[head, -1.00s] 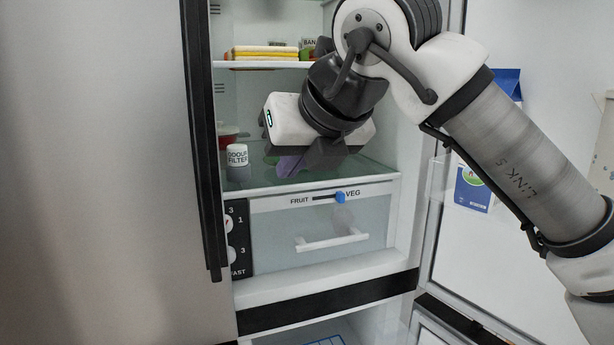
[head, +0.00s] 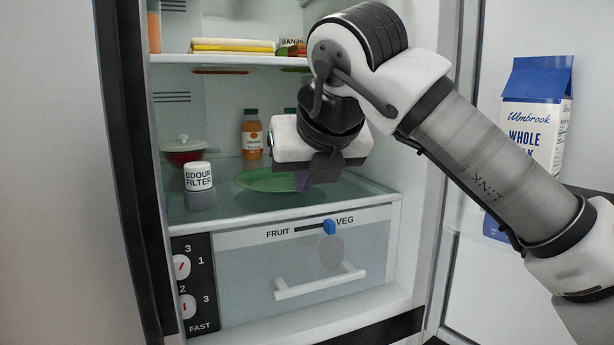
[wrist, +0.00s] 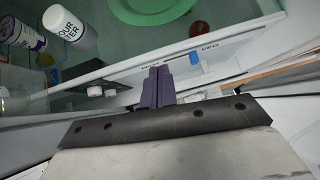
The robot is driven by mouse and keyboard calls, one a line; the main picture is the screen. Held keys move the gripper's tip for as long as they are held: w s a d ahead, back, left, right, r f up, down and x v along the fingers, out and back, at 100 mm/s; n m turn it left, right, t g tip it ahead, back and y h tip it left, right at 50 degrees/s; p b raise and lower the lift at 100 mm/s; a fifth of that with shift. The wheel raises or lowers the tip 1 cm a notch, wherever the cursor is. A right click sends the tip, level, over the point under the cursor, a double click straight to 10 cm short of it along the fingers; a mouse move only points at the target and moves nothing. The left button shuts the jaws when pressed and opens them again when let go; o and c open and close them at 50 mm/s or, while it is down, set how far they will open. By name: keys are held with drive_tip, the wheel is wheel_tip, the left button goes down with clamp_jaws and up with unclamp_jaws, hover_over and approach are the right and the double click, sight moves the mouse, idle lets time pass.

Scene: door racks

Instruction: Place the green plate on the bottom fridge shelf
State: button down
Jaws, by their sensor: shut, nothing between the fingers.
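The green plate (head: 262,180) lies flat on the glass bottom shelf (head: 240,204) of the open fridge, above the drawer marked FRUIT and VEG. It also shows at the top of the wrist view (wrist: 150,8). My gripper (head: 303,181) is in front of the plate's right part in the head view and hides some of it. In the wrist view my gripper's purple fingers (wrist: 157,88) are together and empty, apart from the plate and over the shelf's front edge.
A white odour filter jar (head: 199,178) stands at the shelf's front left, with a red bowl (head: 183,150) behind it. An orange bottle (head: 252,135) stands behind the plate. The fridge door with a milk carton (head: 537,115) is open at the right.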

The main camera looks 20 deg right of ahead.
drive_tip(key=b+x, duration=0.1)
drive_tip(key=x, duration=0.5)
drive_tip(key=shift+f+b, duration=0.15)
drive_tip(key=shift+b, duration=0.2)
drive_tip(key=shift+w+r+p, duration=0.2)
drive_tip(key=shift+w+p, duration=0.25)
drive_tip(key=shift+w, duration=0.15)
drive_tip(key=shift+w+r+p, duration=0.15)
drive_tip(key=shift+w+p, duration=0.25)
drive_tip(key=shift+w, duration=0.2)
drive_tip(key=shift+w+d+f, duration=0.1)
drive_tip(key=shift+w, duration=0.6)
drive_tip(key=shift+d, duration=0.15)
